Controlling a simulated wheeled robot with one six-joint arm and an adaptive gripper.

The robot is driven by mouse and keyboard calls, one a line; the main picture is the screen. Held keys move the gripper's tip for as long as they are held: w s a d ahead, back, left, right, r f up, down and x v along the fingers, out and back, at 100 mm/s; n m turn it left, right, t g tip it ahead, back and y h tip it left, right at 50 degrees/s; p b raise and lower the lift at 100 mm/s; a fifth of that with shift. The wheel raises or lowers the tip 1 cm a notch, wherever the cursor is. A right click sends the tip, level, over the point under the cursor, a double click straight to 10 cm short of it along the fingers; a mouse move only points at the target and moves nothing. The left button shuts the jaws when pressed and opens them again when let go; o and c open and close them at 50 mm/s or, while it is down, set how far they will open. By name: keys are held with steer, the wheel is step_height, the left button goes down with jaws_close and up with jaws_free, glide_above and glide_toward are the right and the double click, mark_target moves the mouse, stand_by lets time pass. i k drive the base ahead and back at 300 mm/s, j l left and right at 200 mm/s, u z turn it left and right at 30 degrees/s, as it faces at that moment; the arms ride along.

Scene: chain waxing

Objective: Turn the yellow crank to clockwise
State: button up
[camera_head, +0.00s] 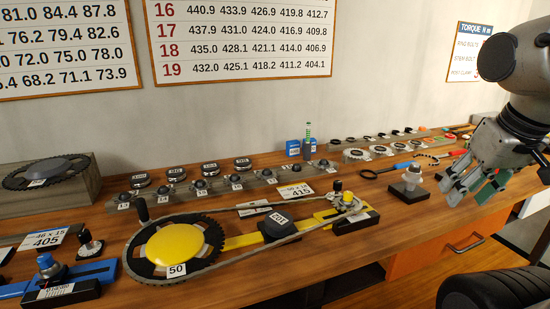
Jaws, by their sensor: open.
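The yellow crank (172,249) is a round yellow disc with a black toothed ring, lying flat on the workbench at the front left with a label "50". An upright black handle (143,209) stands at its far left edge. My gripper (470,187) is at the right, above the bench's right part, open and empty. It is well apart from the crank.
A grey block with a black chainring (47,173) stands at the left. A blue fixture (65,277) is at the front left. Rows of labelled parts line the back of the wooden bench (400,225). A grey knob on a base (409,185) stands near my gripper.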

mark_target(174, 245)
steer(key=j+u, duration=0.5)
steer(key=i+j+u, duration=0.2)
steer(key=j+u, duration=0.15)
steer(key=u, duration=0.15)
